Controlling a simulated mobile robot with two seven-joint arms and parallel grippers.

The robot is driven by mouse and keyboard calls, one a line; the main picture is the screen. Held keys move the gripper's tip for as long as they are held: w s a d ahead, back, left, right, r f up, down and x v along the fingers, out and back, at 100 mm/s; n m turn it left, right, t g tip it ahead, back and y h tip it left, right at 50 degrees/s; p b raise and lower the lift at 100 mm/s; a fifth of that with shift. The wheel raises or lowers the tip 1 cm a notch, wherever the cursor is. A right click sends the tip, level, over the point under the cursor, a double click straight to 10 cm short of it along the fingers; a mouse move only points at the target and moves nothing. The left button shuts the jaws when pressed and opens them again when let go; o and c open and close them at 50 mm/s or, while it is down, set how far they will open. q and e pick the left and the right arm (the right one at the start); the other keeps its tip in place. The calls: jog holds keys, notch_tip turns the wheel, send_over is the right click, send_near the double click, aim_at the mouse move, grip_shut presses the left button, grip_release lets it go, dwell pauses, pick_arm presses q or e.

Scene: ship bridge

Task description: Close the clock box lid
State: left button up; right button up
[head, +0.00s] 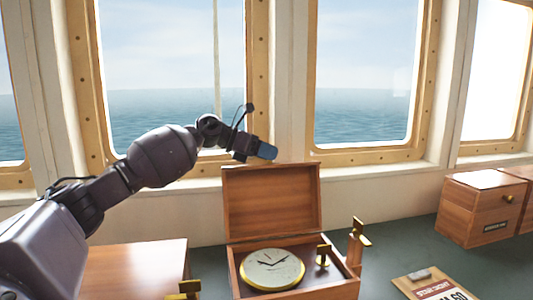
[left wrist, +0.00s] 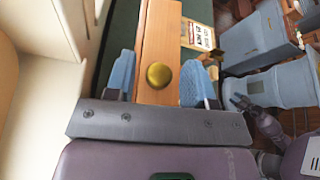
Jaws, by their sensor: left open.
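The wooden clock box (head: 306,292) stands on the counter with its lid (head: 272,203) raised upright at the back. Inside lies a round clock (head: 272,268) with a pale face and brass rim. My left gripper (head: 262,150) is open and empty at the lid's top edge, right of its middle. In the left wrist view its blue fingers (left wrist: 158,80) appear on either side of a wooden edge with a brass knob (left wrist: 159,75), seemingly the lid's. Contact cannot be told. A dark arm end in the left wrist view, possibly my right gripper (left wrist: 240,102), is too small to read.
Brass fittings stand in the box (head: 322,256) and at its right side (head: 358,240). A wooden box (head: 130,268) is at the left, and a drawer box (head: 482,208) at the right. A card (head: 435,286) lies at the front right. Windows are behind.

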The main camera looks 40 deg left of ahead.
pick_arm(q)
grip_shut()
jog(key=shift+s+d+r, duration=0.1)
jog(key=shift+s, duration=0.05)
